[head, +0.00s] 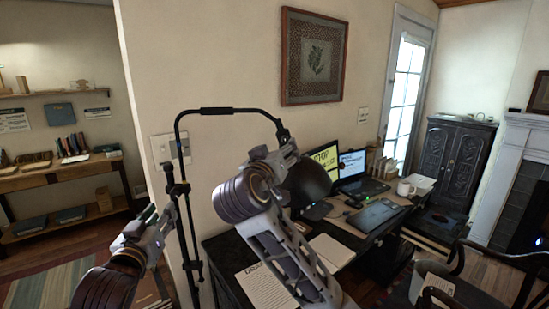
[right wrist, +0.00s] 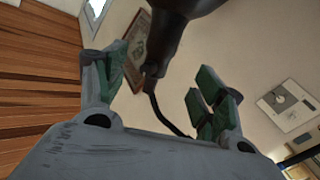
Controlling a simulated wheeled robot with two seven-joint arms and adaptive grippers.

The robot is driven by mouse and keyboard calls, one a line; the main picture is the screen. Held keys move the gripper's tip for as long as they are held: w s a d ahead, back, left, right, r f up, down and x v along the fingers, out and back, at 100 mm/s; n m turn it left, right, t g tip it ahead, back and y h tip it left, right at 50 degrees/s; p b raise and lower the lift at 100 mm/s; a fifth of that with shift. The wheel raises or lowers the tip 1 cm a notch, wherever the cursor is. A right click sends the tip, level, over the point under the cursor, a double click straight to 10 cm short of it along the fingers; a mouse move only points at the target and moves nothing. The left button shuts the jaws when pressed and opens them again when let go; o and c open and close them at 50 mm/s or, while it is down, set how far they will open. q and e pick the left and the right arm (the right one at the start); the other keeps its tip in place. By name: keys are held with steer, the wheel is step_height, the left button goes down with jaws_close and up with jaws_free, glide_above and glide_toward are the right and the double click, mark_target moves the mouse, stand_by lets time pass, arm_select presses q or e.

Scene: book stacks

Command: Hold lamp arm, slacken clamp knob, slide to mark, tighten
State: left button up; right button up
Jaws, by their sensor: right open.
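A black floor lamp has an upright pole (head: 193,240) and a bent lamp arm (head: 225,110) that runs right to a dark shade (head: 310,180). A dark clamp (head: 178,188) sits on the pole; its knob and any mark are too small to make out. My left gripper (head: 158,213) is just left of the pole, below the clamp; its jaw gap is unclear. My right gripper (head: 283,150) is open near the shade. In the right wrist view, the lamp's neck (right wrist: 154,75) shows between its fingers (right wrist: 160,88); contact is not clear.
A chair (head: 460,285) is at the lower right. Shelves (head: 65,170) line the left.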

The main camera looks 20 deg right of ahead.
steer(key=shift+x, duration=4.85)
steer(key=shift+r, duration=0.1)
jaws_close()
steer(key=c, duration=0.8)
jaws_free()
arm_select(q)
steer(key=shift+o, duration=0.3)
arm_select(e)
steer(key=c, duration=0.4)
arm_select(q)
steer(key=shift+o, duration=1.3)
steer(key=shift+r, duration=0.1)
